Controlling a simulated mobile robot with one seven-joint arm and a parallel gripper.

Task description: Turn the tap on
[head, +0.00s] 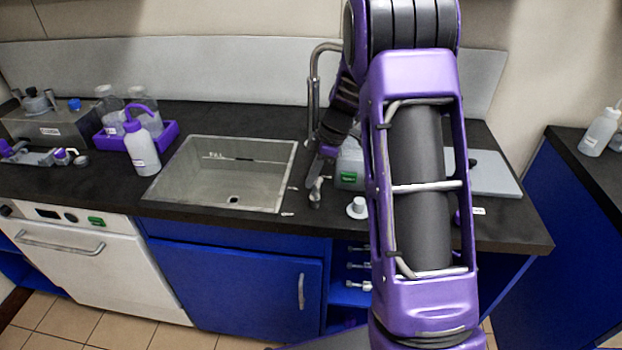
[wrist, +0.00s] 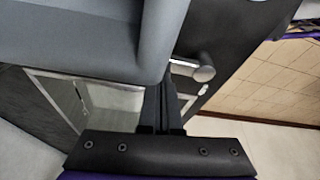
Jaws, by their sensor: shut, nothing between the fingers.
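The tap's tall metal spout (head: 314,82) rises behind the sink (head: 190,188), partly hidden by my arm. A short silver lever (head: 316,191) stands on the worktop right of the sink, near the front edge. In the wrist view a silver lever (wrist: 195,69) with a rounded end lies just right of my fingertips. My gripper (head: 322,166) is above and just behind the lever, mostly dark against the worktop. In the wrist view its fingers (wrist: 164,88) are together and empty. I cannot tell whether they touch the lever.
A grey device (head: 349,168) with a green label stands right of the gripper, partly behind my arm. A small white knob (head: 357,207) is nearby. A wash bottle (head: 142,150) stands left of the sink. A large grey shape (wrist: 75,40) fills the wrist view's upper left.

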